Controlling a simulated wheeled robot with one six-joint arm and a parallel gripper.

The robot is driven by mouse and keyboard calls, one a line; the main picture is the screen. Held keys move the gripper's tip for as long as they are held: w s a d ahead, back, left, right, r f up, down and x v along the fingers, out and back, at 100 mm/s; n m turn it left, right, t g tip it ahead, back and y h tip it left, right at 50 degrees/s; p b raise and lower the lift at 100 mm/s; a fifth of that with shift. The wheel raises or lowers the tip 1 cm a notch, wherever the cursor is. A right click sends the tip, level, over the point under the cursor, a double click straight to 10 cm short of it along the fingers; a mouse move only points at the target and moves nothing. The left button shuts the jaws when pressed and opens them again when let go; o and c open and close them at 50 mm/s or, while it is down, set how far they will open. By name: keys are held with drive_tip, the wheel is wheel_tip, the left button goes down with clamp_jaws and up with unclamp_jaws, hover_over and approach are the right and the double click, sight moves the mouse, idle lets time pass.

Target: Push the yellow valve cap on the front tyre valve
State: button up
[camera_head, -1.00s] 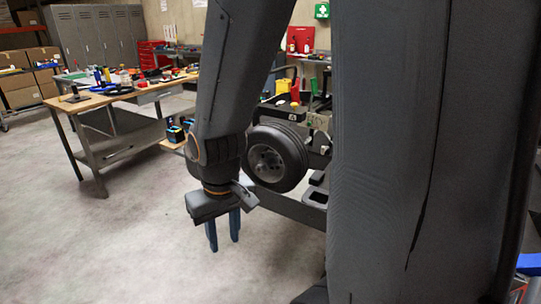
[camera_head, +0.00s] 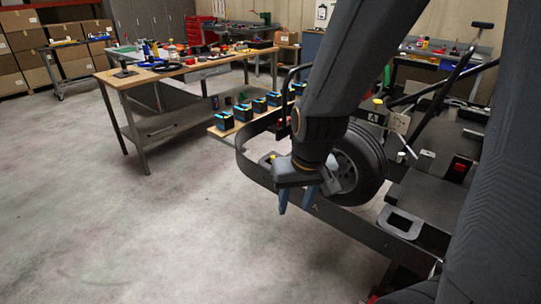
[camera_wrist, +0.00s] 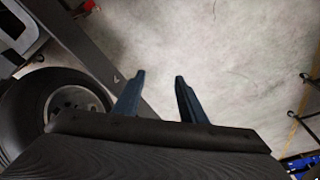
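The front tyre (camera_head: 358,167) of the kart stands behind my gripper in the head view. In the wrist view the tyre (camera_wrist: 45,105) is at the left, with its grey rim facing partly towards the camera. I cannot make out a yellow valve cap on it in either view. My gripper (camera_head: 296,205) hangs fingers down in front of the tyre, apart from the floor. In the wrist view its two blue fingers (camera_wrist: 160,78) are spread with only bare floor between them. My arm hides part of the wheel in the head view.
The kart's dark side rail (camera_head: 345,232) runs beside the tyre, and a curved front bar (camera_head: 250,170) reaches around to the left. A wooden workbench (camera_head: 130,77) with tools stands at the back left. Several blue-black boxes (camera_head: 224,121) sit on a low shelf. The floor at left is clear.

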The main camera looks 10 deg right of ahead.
drive_tip(key=w+a+f+m+t+h+b, duration=0.1)
drive_tip(key=w+f+t+b, duration=0.1)
drive_tip(key=w, duration=0.6)
drive_tip(key=w+a+f+m+t+h+b, duration=0.1)
drive_tip(key=w+f+m+t+h+b, duration=0.1)
drive_tip(key=w, duration=0.6)
drive_tip(key=w+a+f+m+t+h+b, duration=0.1)
drive_tip(key=w+a+f+t+h+b, duration=0.1)
drive_tip(key=w+t+b, duration=0.3)
drive_tip(key=shift+w+f+m+b, duration=0.15)
drive_tip(key=shift+w+f+b, duration=0.3)
drive_tip(key=shift+w, duration=0.35)
drive_tip(key=shift+w+f+m+b, duration=0.15)
drive_tip(key=shift+w+f+b, duration=0.3)
drive_tip(key=shift+w, duration=0.3)
drive_tip(key=shift+w+d+m+t+h+b, duration=0.2)
drive_tip(key=shift+d+m+t+h+b, duration=0.4)
drive_tip(key=shift+h, duration=0.6)
drive_tip(key=shift+s+d+r+h+b, duration=0.1)
drive_tip(key=shift+d+r+h+b, duration=0.1)
drive_tip(key=shift+h+b, duration=0.25)
drive_tip(key=shift+d+h, duration=0.2)
drive_tip(key=shift+h, duration=0.05)
drive_tip(key=x, duration=0.5)
drive_tip(key=p+x, duration=0.1)
drive_tip(key=x, duration=0.1)
drive_tip(key=shift+w+a+r, duration=0.1)
drive_tip(key=shift+w+r, duration=0.1)
drive_tip(key=shift+w, duration=0.3)
drive_tip(key=shift+t, duration=0.3)
